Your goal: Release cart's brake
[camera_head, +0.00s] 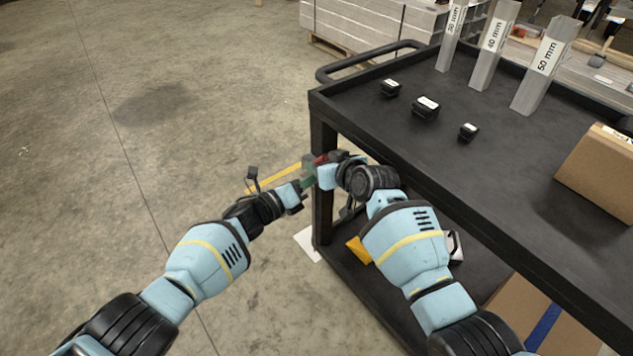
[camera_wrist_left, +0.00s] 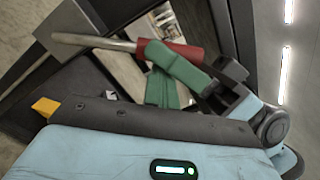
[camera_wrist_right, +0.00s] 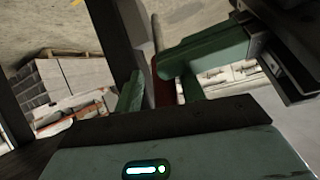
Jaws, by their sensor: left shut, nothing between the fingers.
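The cart (camera_head: 410,140) is black, and a lever with a red grip (camera_head: 321,159) sits by its near corner post. In the left wrist view the red grip (camera_wrist_left: 185,53) is on a bare metal rod. My left gripper (camera_head: 306,181) is shut and empty, just below and left of the red grip. My right gripper (camera_head: 324,170) is at the grip, its green fingers apart. In the right wrist view the red grip (camera_wrist_right: 163,82) shows between those fingers (camera_wrist_right: 162,92); whether they clamp it is unclear. The two grippers are very close together.
On the cart's top stand labelled metal profiles (camera_head: 496,45), several small black blocks (camera_head: 426,108) and a cardboard box (camera_head: 602,170). The lower shelf holds another box (camera_head: 535,310). Open concrete floor (camera_head: 130,150) lies to the left. Stacked grey material (camera_head: 375,20) is behind.

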